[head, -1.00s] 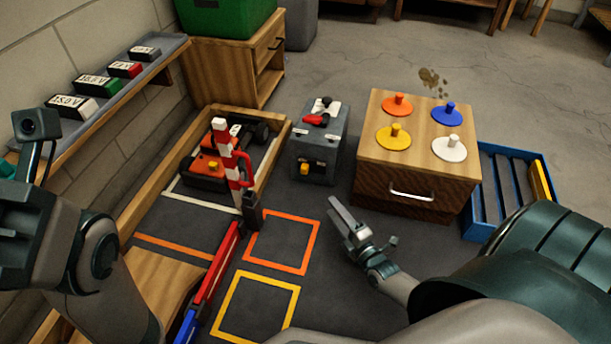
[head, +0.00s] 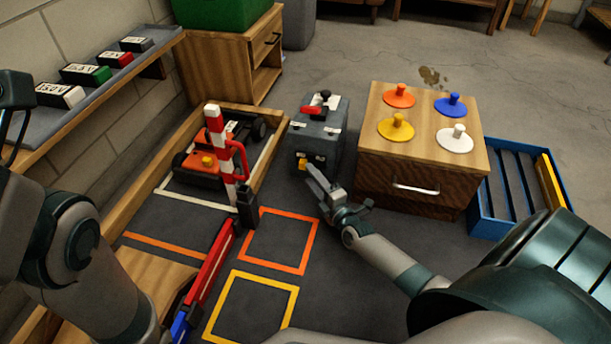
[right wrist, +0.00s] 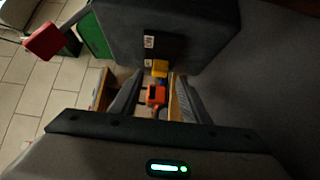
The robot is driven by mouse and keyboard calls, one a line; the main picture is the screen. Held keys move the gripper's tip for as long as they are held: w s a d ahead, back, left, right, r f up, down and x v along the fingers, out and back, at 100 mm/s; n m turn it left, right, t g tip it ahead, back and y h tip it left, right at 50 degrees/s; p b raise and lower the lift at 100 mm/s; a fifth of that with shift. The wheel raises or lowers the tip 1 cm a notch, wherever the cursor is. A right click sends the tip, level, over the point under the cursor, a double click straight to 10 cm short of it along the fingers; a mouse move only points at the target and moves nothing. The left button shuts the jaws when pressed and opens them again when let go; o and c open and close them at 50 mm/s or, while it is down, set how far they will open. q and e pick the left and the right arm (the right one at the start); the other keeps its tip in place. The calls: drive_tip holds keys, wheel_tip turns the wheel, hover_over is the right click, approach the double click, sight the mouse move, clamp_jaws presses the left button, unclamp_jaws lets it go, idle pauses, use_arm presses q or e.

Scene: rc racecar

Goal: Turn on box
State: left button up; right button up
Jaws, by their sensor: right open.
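The box (head: 322,135) is dark grey and stands on the floor mat. A red-handled lever (head: 318,106) is on its top, and a small yellow-orange switch (head: 302,165) is low on its front. My right gripper (head: 320,186) is open and empty, just in front of the box's lower front. In the right wrist view the box (right wrist: 195,25) fills the top, with the yellow switch (right wrist: 160,68) beyond and between the open fingers (right wrist: 157,98); I cannot tell if they touch it. My left arm (head: 80,250) is at the left; its gripper is not visible.
A wooden cabinet (head: 425,165) with coloured knobbed discs stands right of the box. An orange car (head: 205,165) in a wooden-edged bay and a red-white barrier (head: 220,150) are to the left. A blue rack (head: 500,190) is at the far right.

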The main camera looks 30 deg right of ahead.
sight(303, 164)
drive_tip(key=shift+w+d+b, duration=0.2)
drive_tip(key=shift+w+b, duration=0.75)
drive_tip(key=shift+w, duration=1.3)
drive_tip(key=shift+c, duration=0.7)
